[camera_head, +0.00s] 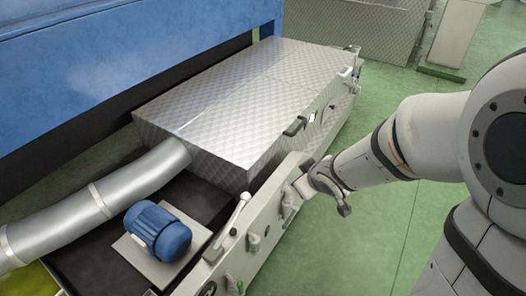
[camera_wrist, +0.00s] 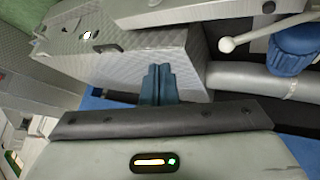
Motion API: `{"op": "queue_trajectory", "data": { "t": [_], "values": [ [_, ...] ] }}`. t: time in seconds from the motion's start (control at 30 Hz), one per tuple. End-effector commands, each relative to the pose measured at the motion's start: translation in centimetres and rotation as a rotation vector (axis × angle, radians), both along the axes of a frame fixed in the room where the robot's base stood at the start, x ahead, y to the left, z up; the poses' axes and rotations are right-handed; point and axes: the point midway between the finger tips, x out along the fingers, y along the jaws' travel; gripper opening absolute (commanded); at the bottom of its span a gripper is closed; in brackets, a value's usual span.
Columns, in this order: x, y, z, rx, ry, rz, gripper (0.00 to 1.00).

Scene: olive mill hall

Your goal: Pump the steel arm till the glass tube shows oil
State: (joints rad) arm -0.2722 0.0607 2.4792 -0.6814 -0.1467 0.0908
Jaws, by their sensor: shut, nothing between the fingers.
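The steel arm (camera_head: 238,214) is a thin pale lever with a round knob at its upper end. It leans on the machine's light grey front rail, beside the blue motor. It also shows in the wrist view (camera_wrist: 262,34), knob to the left. My gripper (camera_wrist: 158,72) shows in the wrist view with its dark blue fingers together and nothing between them. The lever's knob is to the right of the fingertips there, apart from them. In the head view, the end of my arm is over the rail, right of the lever; its fingers are unclear. I cannot make out the glass tube.
A patterned steel cover (camera_head: 245,85) fills the machine's middle. A silver duct (camera_head: 95,205) and a blue motor (camera_head: 158,230) lie left of the lever. Handles and knobs stick out from the front rail (camera_head: 262,215). Open green floor (camera_head: 365,240) lies to the right.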

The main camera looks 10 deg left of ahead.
Motion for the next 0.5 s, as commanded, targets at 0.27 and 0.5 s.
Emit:
{"op": "queue_trajectory", "data": {
  "t": [0.27, 0.5],
  "values": [
    [-2.5, 9.5, -1.8, 0.154, -0.015, 0.393, 0.0],
    [-3.1, 10.6, -2.0, 0.181, -0.015, 0.443, 0.0]
  ]
}}
